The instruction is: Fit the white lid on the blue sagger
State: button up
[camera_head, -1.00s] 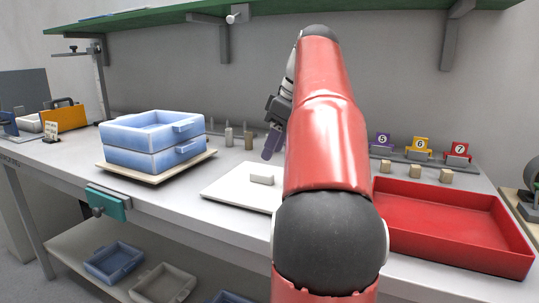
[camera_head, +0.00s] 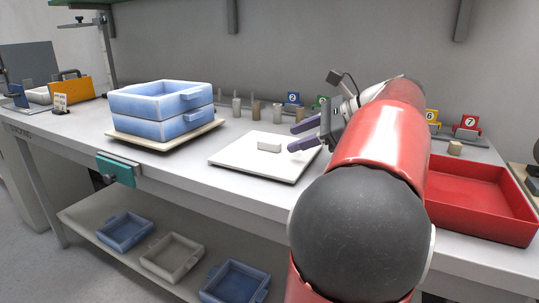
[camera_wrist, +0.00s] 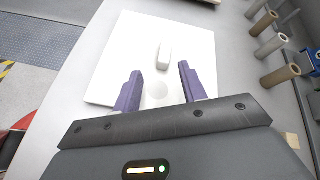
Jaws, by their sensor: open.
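The white lid (camera_head: 240,160) is a flat square plate with a small block-shaped handle (camera_head: 269,145) on top, lying on the bench. It also shows in the wrist view (camera_wrist: 118,62), with its handle (camera_wrist: 165,54) ahead of the fingers. The blue sagger (camera_head: 160,103) is an open square box with side lugs, stacked on a similar blue box on a cream board, left of the lid. My gripper (camera_head: 298,136) is open and empty, its purple fingers above the lid's right side, pointing left towards the handle. In the wrist view, the fingers (camera_wrist: 158,88) are spread apart, with the handle beyond their tips.
A cream board (camera_head: 200,133) bears the blue boxes. Several small cylinders (camera_head: 256,110) stand behind the lid. A red tray (camera_head: 480,195) is at the right, with numbered tags (camera_head: 470,122) behind. A teal clamp-like part (camera_head: 116,170) is on the front edge. More saggers (camera_head: 172,256) lie on the lower shelf.

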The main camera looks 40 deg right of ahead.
aim_at(273, 142)
jog(key=m, duration=0.1)
jog(key=m+t, duration=0.1)
jog(key=m, duration=0.1)
jog(key=s+m, duration=0.1)
jog(key=m, duration=0.1)
jog(key=shift+d+f, duration=0.2)
jog(key=shift+d, duration=0.2)
jog(key=shift+w+f+t, duration=0.1)
jog(key=shift+w+t, duration=0.1)
jog(key=shift+t, duration=0.1)
jog(key=x, duration=0.7)
jog(key=shift+w+a+r, duration=0.2)
jog(key=shift+w+r, duration=0.05)
jog(key=shift+r, duration=0.05)
grip_shut()
